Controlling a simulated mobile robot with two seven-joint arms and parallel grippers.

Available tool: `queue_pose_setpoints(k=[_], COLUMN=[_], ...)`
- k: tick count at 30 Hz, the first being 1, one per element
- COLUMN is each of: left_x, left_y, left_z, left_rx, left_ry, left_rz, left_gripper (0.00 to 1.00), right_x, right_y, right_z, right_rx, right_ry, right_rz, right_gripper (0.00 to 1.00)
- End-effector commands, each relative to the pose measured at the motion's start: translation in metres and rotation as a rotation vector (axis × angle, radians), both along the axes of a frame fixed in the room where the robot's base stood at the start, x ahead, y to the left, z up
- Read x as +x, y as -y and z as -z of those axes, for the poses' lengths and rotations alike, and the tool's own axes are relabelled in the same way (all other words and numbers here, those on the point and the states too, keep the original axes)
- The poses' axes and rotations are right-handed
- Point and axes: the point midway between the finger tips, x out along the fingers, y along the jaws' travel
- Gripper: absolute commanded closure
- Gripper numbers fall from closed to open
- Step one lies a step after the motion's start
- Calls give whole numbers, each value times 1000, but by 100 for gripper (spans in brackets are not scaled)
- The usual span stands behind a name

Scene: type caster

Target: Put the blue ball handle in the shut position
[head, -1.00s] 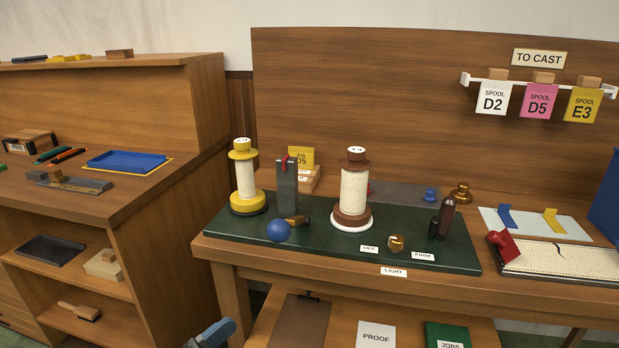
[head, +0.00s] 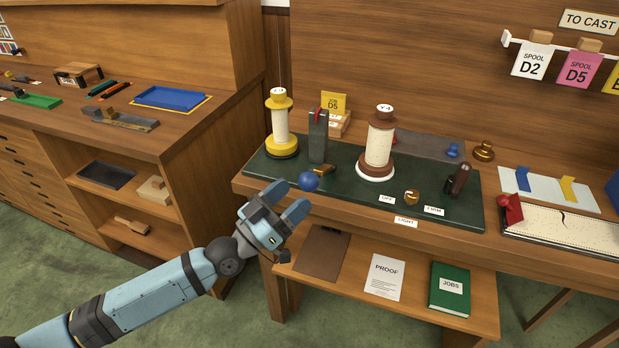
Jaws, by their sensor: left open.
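The blue ball handle (head: 309,182) sits at the front left of the dark green board (head: 350,206) on the bench, joined to a brass fitting (head: 325,170) behind it. My left gripper (head: 291,201) is open and empty, with its light blue fingers pointing at the ball from the lower left. The fingertips are close to the ball; I cannot tell whether they touch it. My right gripper is not in view.
A grey upright block (head: 318,137) stands behind the ball, between a yellow spool (head: 281,125) and a brown spool (head: 378,144). A brass knob (head: 412,197) and a dark lever (head: 458,178) are to the right. A shelf (head: 410,290) lies below the bench top.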

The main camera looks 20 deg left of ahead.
Motion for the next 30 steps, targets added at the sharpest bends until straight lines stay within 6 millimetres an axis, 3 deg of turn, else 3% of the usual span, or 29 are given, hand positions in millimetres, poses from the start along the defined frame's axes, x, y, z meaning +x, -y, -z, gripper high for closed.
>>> queue_pose_setpoints(k=[3,9,20,21,27,30], left_x=[18,36,41,41,41,40], left_y=[12,24,27,27,27,27], left_z=[-10,-19,-20,-20,-20,-20], left_rx=[-3,0,1,1,1,0], left_ry=[2,1,1,1,1,0], left_rz=[0,0,0,0,0,0], left_gripper=[31,31,31,33,79,97], right_x=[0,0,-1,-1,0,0], right_y=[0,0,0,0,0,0], right_z=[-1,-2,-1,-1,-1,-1], right_rx=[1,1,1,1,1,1], right_ry=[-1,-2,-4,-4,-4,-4], right_rz=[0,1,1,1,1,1], right_gripper=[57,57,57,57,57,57])
